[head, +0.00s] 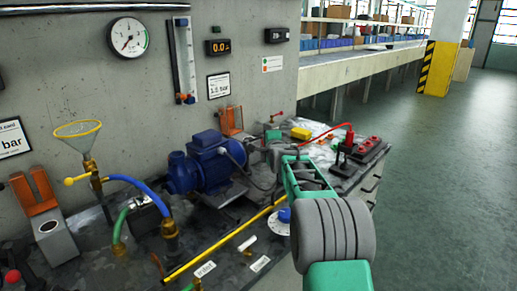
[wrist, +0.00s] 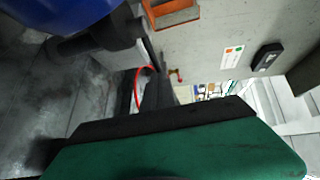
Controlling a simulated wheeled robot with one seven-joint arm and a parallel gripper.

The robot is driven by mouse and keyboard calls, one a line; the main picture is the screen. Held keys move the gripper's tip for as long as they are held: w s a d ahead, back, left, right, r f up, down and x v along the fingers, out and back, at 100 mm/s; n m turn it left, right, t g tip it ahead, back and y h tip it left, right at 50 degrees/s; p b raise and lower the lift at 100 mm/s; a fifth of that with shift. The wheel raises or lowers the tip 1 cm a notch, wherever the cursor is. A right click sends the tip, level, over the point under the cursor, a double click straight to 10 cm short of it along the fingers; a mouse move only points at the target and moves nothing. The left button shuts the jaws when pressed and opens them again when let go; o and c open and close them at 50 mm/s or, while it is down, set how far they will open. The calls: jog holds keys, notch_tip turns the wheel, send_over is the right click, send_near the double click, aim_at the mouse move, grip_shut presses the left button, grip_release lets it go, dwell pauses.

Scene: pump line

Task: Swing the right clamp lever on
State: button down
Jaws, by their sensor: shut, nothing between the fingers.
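The blue motor-pump (head: 208,163) stands on the bench; its blue casing also fills the top left of the wrist view (wrist: 55,18). A small lever with a red knob (head: 276,116) stands at the motor's right end, near the wall; a red-tipped lever also shows in the wrist view (wrist: 177,76). It may be the right clamp lever, but I cannot tell for sure. My gripper (head: 281,153) is shut and empty, right of the motor and nearer to me than that lever. The arm partly hides the bench there, and I cannot see any contact with a lever.
An orange upright bracket (head: 232,120) stands behind the motor. A yellow rod (head: 225,243) runs along the bench front. A red cable leads to a black-and-red block (head: 362,150) at right. The funnel (head: 78,135) and hoses stand at left. Open floor lies right.

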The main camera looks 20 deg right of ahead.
jog(key=shift+w+r, duration=0.1)
jog(key=shift+w, duration=0.65)
jog(key=shift+d+r, duration=0.1)
jog(key=s+d+r, duration=0.1)
jog(key=s+d, duration=0.2)
jog(key=s, duration=0.3)
jog(key=s+d+r, duration=0.1)
jog(key=s+d, duration=0.2)
jog(key=s, duration=0.3)
jog(key=shift+s+r, duration=0.25)
jog(key=shift+r, duration=0.05)
dwell(0.6)
